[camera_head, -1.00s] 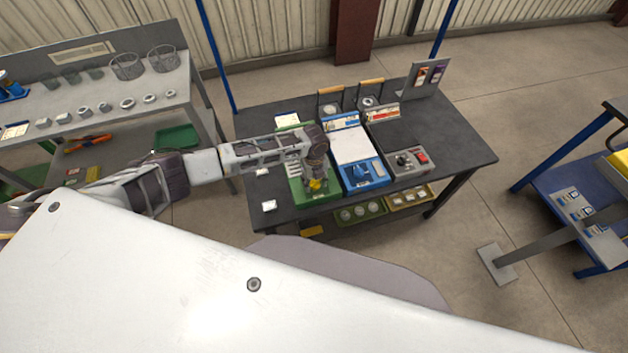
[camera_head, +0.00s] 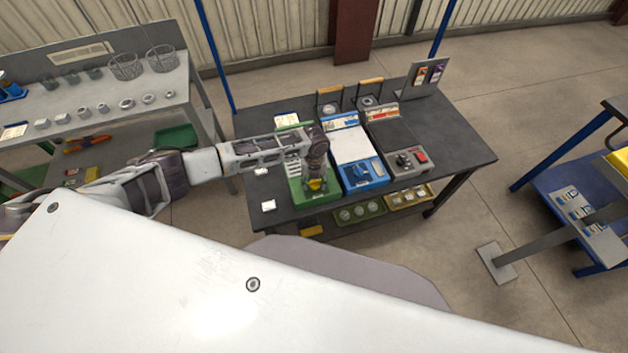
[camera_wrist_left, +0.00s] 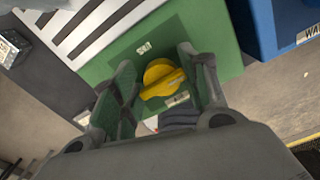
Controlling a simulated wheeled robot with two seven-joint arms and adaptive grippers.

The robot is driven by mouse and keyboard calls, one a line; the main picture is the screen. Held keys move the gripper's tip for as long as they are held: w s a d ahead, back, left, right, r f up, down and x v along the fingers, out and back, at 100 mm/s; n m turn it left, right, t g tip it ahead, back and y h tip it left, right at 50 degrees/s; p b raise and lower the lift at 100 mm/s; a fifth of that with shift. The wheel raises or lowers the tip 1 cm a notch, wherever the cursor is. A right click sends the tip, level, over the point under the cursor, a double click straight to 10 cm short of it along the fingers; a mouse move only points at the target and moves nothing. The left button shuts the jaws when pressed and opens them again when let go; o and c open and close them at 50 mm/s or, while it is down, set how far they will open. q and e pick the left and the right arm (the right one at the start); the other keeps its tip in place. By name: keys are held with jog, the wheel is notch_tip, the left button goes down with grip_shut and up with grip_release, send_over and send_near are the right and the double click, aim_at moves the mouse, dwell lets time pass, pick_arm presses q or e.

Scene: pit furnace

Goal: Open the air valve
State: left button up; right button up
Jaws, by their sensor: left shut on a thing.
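The air valve is a yellow round knob (camera_wrist_left: 162,78) with a raised bar handle, on the front part of the green unit (camera_wrist_left: 200,30). In the head view, yellow (camera_head: 316,185) shows just under my left gripper (camera_head: 315,182), at the front of the green unit (camera_head: 297,190). In the left wrist view, my left gripper (camera_wrist_left: 161,80) has one finger on each side of the knob and is shut on its handle. The fingers and palm hide part of the knob's near side. My right gripper is not in view.
A blue unit (camera_head: 352,150) with a blue knob stands right beside the green one. Further right is a grey unit (camera_head: 410,160) with a black knob and a red switch.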

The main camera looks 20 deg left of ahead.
aim_at(315, 181)
pick_arm(q)
jog(key=shift+w+d+r, duration=0.1)
jog(key=shift+d, duration=0.05)
jog(key=o, duration=0.8)
jog(key=shift+r, duration=5.95)
jog(key=shift+f, duration=0.1)
